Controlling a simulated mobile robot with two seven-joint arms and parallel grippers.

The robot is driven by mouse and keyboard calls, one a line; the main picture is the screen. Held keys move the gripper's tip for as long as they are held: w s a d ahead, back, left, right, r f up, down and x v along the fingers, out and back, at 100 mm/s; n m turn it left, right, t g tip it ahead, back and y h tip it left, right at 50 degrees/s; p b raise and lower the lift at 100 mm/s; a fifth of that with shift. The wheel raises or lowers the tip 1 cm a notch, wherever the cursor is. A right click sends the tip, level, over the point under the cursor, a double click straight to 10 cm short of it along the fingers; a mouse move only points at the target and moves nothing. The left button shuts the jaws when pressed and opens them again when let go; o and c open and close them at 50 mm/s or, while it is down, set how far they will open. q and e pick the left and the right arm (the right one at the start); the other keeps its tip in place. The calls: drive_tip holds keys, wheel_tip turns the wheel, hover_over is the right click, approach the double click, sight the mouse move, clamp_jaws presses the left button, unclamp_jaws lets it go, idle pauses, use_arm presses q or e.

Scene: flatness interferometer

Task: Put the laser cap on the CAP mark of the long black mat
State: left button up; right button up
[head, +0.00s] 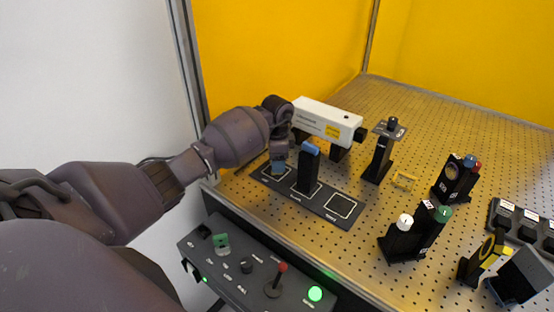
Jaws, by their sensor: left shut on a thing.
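The long black mat (325,206) lies near the front left edge of the perforated bench, with three outlined squares; their labels are too small to read. My left gripper (278,161) points down over the mat's leftmost square. It is shut on a small blue piece, which looks like the laser cap (277,168). The piece is at or just above that square; I cannot tell whether it touches the mat. The gripper hides its upper part. My right gripper is not in view.
A black post with a blue top (308,168) stands on the middle square, close right of my gripper. The white laser box (328,119) is just behind. A control panel (250,270) is in front. The right square (341,206) is empty. Several optic mounts stand right.

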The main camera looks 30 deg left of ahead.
use_arm(q)
drive_tip(key=shift+f, duration=0.35)
idle(0.3)
drive_tip(key=o, duration=1)
drive_tip(key=shift+r, duration=0.15)
drive_tip(key=shift+r+p, duration=0.75)
drive_tip(key=shift+r, duration=0.05)
drive_tip(key=shift+r+p, duration=1)
drive_tip(key=shift+r, duration=1.6)
